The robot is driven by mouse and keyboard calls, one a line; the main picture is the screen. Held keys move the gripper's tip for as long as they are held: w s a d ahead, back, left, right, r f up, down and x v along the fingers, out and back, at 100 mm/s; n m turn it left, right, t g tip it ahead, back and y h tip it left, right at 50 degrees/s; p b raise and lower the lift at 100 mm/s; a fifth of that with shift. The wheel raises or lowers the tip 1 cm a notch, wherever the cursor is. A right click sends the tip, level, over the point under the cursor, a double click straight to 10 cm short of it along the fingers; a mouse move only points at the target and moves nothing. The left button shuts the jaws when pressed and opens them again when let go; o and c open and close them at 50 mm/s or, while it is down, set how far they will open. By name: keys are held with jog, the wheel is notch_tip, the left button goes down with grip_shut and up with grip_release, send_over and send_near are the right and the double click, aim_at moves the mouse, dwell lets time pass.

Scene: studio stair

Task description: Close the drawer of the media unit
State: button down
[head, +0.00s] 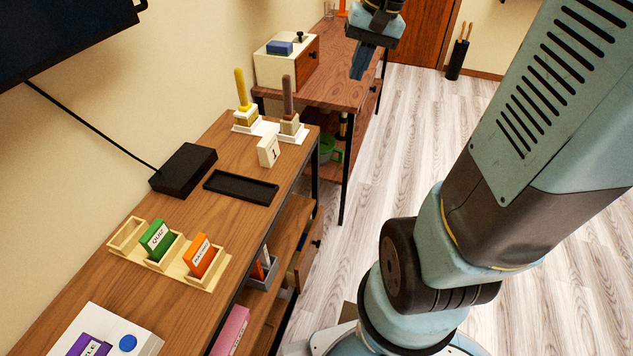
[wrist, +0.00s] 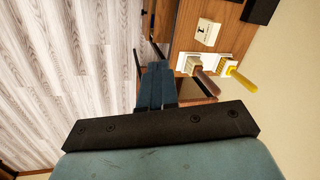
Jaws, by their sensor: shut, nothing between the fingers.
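The media unit (head: 205,215) is a long wooden unit with shelves, running along the left wall in the head view. Its drawer (head: 304,250) shows low at the far end, with a wooden front and a dark knob. The front stands out from the unit, so the drawer looks open; the unit's top hides part of it. My gripper (head: 359,72) is shut and empty, high up past the unit's far end and well away from the drawer. In the wrist view, the blue fingers (wrist: 155,72) lie together, with the unit's top end (wrist: 188,60) beyond them; the drawer is not recognisable there.
On the unit stand a black tray (head: 240,187), a black box (head: 183,168), a wooden card holder (head: 127,236) and two long-handled brushes. A second wooden table (head: 335,80) beyond bears a cream box (head: 283,70). The pale wood floor (head: 415,140) to the right is clear.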

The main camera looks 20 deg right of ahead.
jog(key=w+d+f+m+g+y, duration=0.1)
jog(key=w+d+f+m+y, duration=0.1)
jog(key=w+f, duration=0.5)
jog(key=w+d+f+m+g+y, duration=0.2)
jog(key=w+d+f+y, duration=0.1)
jog(key=w+f, duration=0.35)
jog(key=w+d+f+m+t+y, duration=0.1)
jog(key=w+d+f+m+y, duration=0.15)
jog(key=f, duration=0.75)
jog(key=w+d+f+m+y, duration=0.2)
jog(key=w+d+f+m, duration=0.1)
jog(key=f, duration=0.6)
jog(key=m+t+y, duration=0.3)
jog(key=m+t, duration=0.8)
jog(key=m, duration=0.1)
send_near(323, 211)
jog(key=x, duration=0.7)
jog(key=shift+s+a+r, duration=0.1)
jog(key=shift+s, duration=0.05)
